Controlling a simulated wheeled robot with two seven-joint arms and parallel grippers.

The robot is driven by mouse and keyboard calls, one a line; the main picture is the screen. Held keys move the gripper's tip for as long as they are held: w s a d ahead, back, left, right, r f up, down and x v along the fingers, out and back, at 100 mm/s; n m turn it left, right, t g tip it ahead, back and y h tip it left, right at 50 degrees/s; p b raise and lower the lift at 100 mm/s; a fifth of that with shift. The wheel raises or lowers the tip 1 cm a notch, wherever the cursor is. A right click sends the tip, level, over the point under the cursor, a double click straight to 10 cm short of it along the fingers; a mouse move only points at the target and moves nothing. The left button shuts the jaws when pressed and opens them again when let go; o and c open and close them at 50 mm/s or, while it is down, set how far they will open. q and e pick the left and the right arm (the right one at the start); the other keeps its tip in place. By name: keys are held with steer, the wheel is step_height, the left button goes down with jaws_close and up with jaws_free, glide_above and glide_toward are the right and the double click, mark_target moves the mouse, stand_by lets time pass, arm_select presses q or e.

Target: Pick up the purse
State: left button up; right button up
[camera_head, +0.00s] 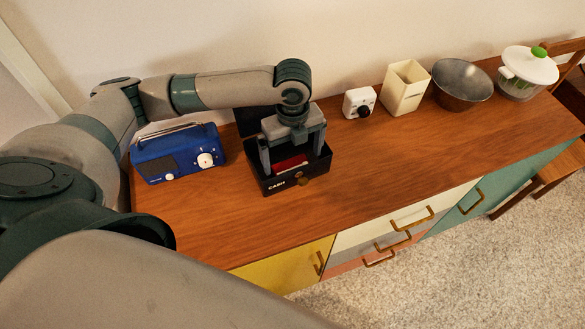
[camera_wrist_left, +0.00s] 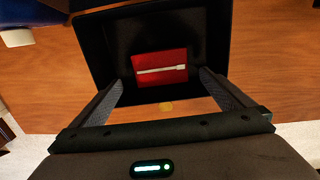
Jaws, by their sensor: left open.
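A red purse (camera_head: 290,164) lies inside an open black cash box (camera_head: 266,188) on the wooden sideboard. In the left wrist view the purse (camera_wrist_left: 150,60) is a red rectangle with a pale strip across it, low in the black box (camera_wrist_left: 92,45). My left gripper (camera_head: 293,157) points down over the box with its fingers spread. In the wrist view its fingertips (camera_wrist_left: 161,82) lie on either side of the purse, apart from it, with nothing between them gripped. How deep the fingertips reach is hard to tell. My right gripper is not in view.
A blue radio (camera_head: 178,154) stands left of the box. To the right along the wall are a white cube with a black knob (camera_head: 360,102), a cream holder (camera_head: 404,88), a metal bowl (camera_head: 461,84) and a lidded spinner (camera_head: 527,70). The sideboard top (camera_head: 400,150) is clear in front of these.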

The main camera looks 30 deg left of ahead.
mark_target(292, 168)
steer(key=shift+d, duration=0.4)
arm_select(q)
steer(key=shift+f, duration=0.15)
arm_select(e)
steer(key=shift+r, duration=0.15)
arm_select(q)
step_height(292, 168, down, 4)
steer(key=shift+w+a+r+p, duration=0.1)
steer(key=shift+w+a+p, duration=0.05)
steer(key=shift+p, duration=0.75)
steer(key=shift+f, duration=0.6)
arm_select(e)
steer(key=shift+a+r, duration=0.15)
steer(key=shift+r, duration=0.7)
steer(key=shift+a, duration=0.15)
arm_select(q)
steer(key=c, duration=1.1)
